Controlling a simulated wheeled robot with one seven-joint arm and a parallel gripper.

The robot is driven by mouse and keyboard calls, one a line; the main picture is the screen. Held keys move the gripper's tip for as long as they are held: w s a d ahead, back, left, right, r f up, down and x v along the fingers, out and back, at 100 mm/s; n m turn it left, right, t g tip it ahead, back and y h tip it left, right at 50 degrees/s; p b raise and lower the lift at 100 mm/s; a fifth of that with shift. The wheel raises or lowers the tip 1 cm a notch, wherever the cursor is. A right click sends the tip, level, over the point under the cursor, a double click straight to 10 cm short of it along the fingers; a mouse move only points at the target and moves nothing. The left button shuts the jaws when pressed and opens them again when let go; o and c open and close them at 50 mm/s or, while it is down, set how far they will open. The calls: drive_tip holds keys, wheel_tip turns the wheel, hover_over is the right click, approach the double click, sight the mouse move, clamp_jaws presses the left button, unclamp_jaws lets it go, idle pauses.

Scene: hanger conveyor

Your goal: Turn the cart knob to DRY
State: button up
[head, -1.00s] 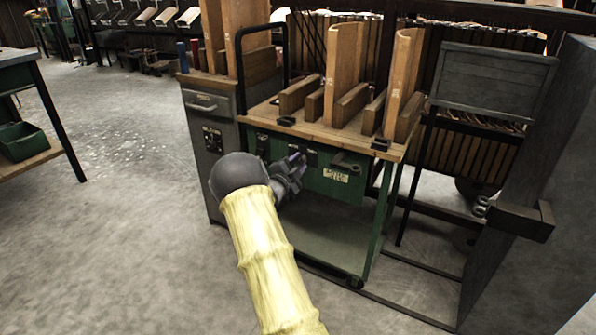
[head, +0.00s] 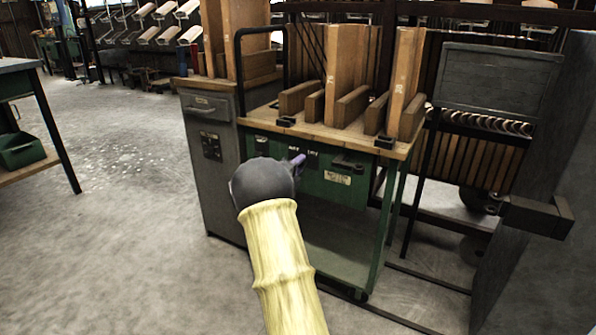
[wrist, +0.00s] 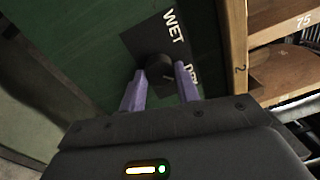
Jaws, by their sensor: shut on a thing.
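The cart (head: 335,247) has a green body and a wooden top. Its front carries a black plate with white WET and DRY labels (head: 303,153). In the wrist view, the black knob (wrist: 158,66) sits on the dark plate (wrist: 140,40), with WET above it and DRY to its right, partly hidden by a finger. My gripper (wrist: 160,78) is shut on the knob, one purple finger on each side. In the head view, my wrist hides the knob and most of my gripper; a purple fingertip (head: 298,159) shows at the panel. I cannot tell where the knob points.
A grey cabinet (head: 211,185) stands against the cart's left side. Upright wooden boards (head: 352,75) stand on the cart top. A dark grey panel (head: 540,200) rises at the right. The floor (head: 120,200) at left is clear.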

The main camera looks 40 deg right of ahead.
drive_tip(key=shift+f, duration=0.1)
drive_tip(key=o, duration=1)
drive_tip(key=p+v, duration=0.6)
drive_tip(key=v, duration=1.1)
drive_tip(key=shift+s+a, duration=0.15)
drive_tip(key=shift+a, duration=0.05)
